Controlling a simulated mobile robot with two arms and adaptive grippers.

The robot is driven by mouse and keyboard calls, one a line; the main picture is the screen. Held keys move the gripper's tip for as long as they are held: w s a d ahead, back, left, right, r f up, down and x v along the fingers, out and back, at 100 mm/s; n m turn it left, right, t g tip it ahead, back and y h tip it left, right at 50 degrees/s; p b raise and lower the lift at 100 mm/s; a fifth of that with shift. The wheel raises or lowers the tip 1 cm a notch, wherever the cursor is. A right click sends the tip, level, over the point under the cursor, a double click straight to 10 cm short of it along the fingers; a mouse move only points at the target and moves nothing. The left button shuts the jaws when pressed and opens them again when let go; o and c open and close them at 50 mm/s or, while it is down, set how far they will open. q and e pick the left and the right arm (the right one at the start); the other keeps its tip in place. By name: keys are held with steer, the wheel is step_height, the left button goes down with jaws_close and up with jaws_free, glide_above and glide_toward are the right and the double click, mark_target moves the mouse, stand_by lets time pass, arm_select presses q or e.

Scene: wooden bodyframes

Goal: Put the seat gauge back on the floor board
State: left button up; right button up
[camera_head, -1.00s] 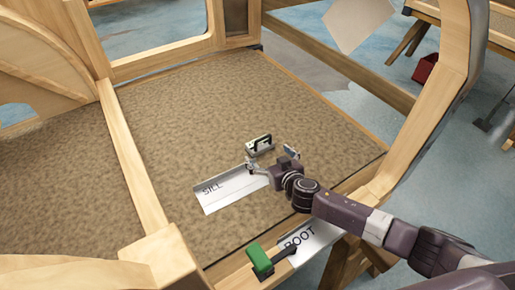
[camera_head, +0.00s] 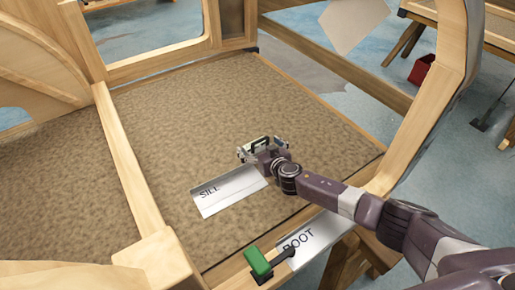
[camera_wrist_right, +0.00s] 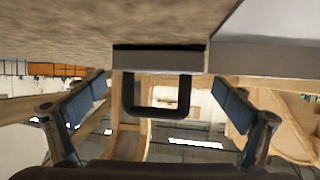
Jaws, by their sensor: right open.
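The seat gauge, a grey block with a black loop handle (camera_head: 258,143), sits on the brown speckled floor board (camera_head: 170,120), just beyond the SILL plate. In the right wrist view, which is upside down, the gauge's grey body (camera_wrist_right: 160,59) rests against the floor surface with its handle pointing away from it. My right gripper (camera_head: 262,152) is right at the gauge, partly hiding it. Its blue-padded fingers (camera_wrist_right: 162,88) are spread wide on either side of the handle, with gaps on both sides. My left gripper is not in view.
A white plate marked SILL (camera_head: 228,190) lies on the floor board. A plate marked BOOT (camera_head: 312,235) and a green-handled clamp (camera_head: 259,262) are at the wooden front edge. Wooden frame posts (camera_head: 436,100) stand at the right. The floor board is otherwise clear.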

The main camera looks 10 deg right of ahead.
steer(key=c, duration=1.4)
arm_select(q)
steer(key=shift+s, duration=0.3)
arm_select(e)
steer(key=shift+c, duration=0.3)
steer(key=shift+r, duration=0.1)
steer(key=shift+r+p, duration=0.3)
steer(key=shift+r, duration=0.15)
steer(key=c, duration=0.3)
step_height(320, 180, up, 9)
steer(key=p, duration=0.3)
arm_select(q)
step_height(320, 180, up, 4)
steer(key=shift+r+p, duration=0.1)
steer(key=shift+p, duration=0.25)
arm_select(e)
step_height(320, 180, up, 10)
glide_above(258, 148)
